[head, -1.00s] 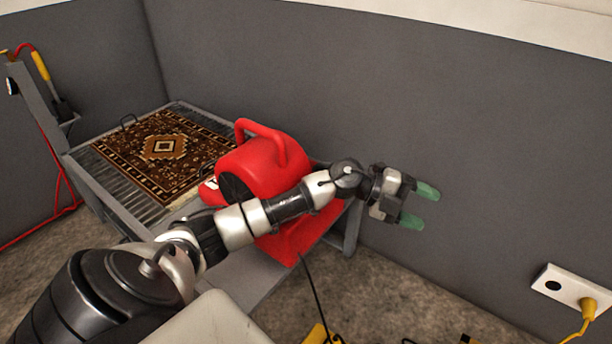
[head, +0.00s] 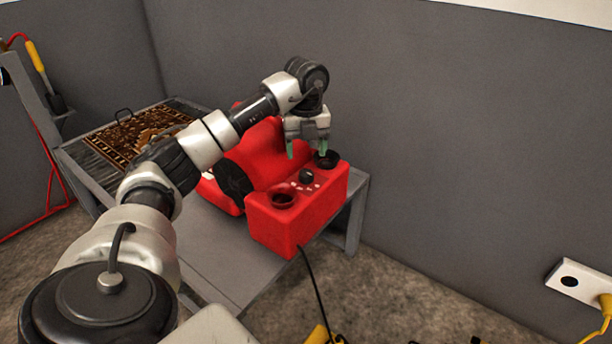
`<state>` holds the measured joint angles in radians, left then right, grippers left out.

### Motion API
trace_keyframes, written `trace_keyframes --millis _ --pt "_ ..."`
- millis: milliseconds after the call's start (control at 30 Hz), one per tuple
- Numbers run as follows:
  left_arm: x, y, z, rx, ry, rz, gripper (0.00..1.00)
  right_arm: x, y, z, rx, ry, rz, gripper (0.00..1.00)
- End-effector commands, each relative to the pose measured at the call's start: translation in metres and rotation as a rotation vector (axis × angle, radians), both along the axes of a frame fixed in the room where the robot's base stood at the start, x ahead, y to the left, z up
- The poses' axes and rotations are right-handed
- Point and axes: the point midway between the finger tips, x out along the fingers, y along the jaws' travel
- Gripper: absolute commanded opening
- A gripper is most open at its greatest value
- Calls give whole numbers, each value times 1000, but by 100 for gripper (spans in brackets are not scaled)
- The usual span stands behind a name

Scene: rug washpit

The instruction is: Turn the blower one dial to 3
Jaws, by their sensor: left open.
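The red blower (head: 320,205) stands on a grey bench. Its box-shaped end faces me, with a small black dial (head: 306,176) in the middle of the top face. Small pale marks lie beside the dial; they are too small to read, and I cannot tell where the dial points. A dark round recess sits on either side of the dial. My left gripper (head: 307,150) is open, its green fingertips pointing down just behind and above the dial, apart from it. My left arm hides part of the blower's body and handle. My right gripper is not in view.
The grey bench (head: 210,250) has bare room in front of the blower. A patterned rug (head: 125,140) lies on a slatted rack at the left. A black cord hangs from the blower to the floor. A white wall socket (head: 583,283) with a yellow plug is at the right.

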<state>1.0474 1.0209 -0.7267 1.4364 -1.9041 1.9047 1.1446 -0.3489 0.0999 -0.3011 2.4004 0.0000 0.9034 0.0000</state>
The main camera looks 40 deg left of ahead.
Motion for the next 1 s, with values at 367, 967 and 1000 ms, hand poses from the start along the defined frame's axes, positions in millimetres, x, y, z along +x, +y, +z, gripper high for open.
trace_keyframes --millis 367,967,1000 --pt "0 0 -61 -1 0 -2 65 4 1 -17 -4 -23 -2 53" --pt "0 -1 -65 -3 -2 -3 31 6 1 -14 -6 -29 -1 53" --pt "0 -1 -65 -2 -1 -3 25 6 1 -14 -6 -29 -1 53"
